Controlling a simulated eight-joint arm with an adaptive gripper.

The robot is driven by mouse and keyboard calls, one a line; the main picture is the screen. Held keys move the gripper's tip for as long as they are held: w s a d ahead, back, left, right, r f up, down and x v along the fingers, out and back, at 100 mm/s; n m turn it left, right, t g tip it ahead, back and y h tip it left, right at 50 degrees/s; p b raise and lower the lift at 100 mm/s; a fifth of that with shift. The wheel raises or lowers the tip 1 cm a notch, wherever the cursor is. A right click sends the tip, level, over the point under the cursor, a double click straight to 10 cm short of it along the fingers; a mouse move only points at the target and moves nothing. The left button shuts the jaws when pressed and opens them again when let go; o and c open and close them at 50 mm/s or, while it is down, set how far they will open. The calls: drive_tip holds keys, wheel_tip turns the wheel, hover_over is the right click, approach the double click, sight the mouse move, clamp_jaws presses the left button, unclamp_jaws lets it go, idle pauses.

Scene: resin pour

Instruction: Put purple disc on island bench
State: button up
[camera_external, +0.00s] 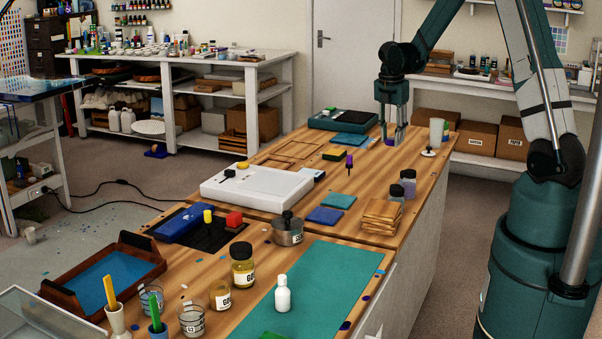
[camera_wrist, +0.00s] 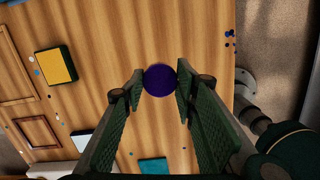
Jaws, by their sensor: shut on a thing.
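The purple disc (camera_wrist: 160,80) shows in the wrist view as a dark round piece between the two fingertips of my gripper (camera_wrist: 159,88). My gripper is shut on it, with a finger against each side. In the external view my gripper (camera_external: 396,138) points down over the far part of the island bench (camera_external: 425,148). A small bit of the purple disc (camera_external: 389,142) shows by the fingertips there, low over the wood. I cannot tell whether the disc touches the bench top.
A white cup (camera_external: 436,131) stands just right of my gripper. Left of it are a blue tile (camera_external: 350,141), a yellow-topped block (camera_external: 335,154) and a teal tray (camera_external: 340,121). Stacked wooden boards (camera_external: 381,215) and small jars (camera_external: 408,183) stand nearer. Some bare wood lies around the gripper.

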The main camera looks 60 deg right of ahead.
drive_tip(key=w+a+r+n+b, duration=0.1)
drive_tip(key=w+a+n, duration=0.15)
drive_tip(key=a, duration=1.05)
drive_tip(key=w+a+n+b, duration=0.2)
drive_tip(key=w+a, duration=0.1)
drive_tip(key=a, duration=0.9)
drive_tip(key=w+a+r+n+b, duration=0.1)
drive_tip(key=w+a+n, duration=0.2)
drive_tip(key=a, duration=1)
drive_tip(key=s+a+n+b, duration=0.1)
drive_tip(key=s+a, duration=0.3)
drive_tip(key=a, duration=0.6)
drive_tip(key=s+a+f+n+t+b, duration=0.1)
drive_tip(key=s+a+n, duration=0.3)
drive_tip(key=a, duration=0.7)
drive_tip(key=s+a+n+b, duration=0.2)
drive_tip(key=s+a, duration=0.4)
drive_tip(key=a, duration=0.5)
drive_tip(key=shift+f+t+y, duration=0.3)
drive_tip(key=shift+y, duration=0.1)
drive_tip(key=shift+s, duration=0.1)
drive_tip(key=shift+f, duration=0.15)
drive_tip(key=shift+f+b, duration=0.7)
drive_tip(key=shift+f, duration=2.1)
